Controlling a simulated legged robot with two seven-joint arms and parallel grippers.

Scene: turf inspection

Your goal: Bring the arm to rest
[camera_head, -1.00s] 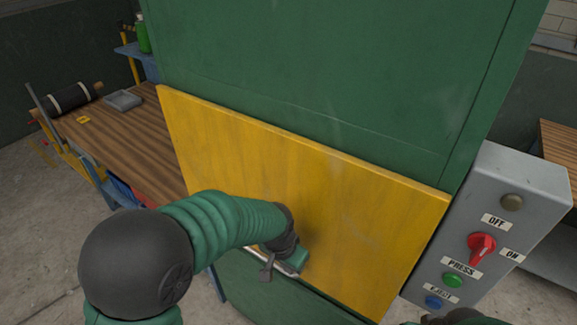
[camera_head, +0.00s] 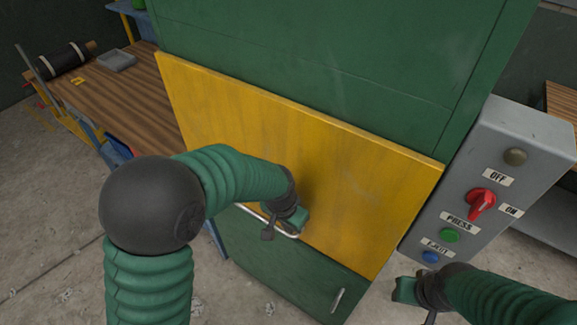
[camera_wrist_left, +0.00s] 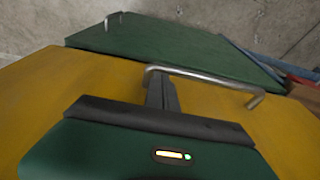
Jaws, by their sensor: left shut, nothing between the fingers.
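My left arm comes in from the left, and its gripper (camera_head: 285,225) is at the metal bar handle (camera_head: 258,217) on the lower edge of the yellow panel (camera_head: 320,170). In the left wrist view the shut fingers (camera_wrist_left: 161,92) reach the bar handle (camera_wrist_left: 205,76) near one end. Nothing is held between them, and whether they touch the bar is unclear. My right gripper (camera_head: 420,292) shows at the lower right, below the control box and apart from it. Its jaws are too unclear to read.
A green cabinet (camera_head: 320,60) carries the yellow panel, with a lower green door and handle (camera_head: 338,300) beneath. A grey control box (camera_head: 490,150) with a red switch (camera_head: 481,203) and buttons stands right. A wooden workbench (camera_head: 120,95) is at left. Concrete floor is open at left.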

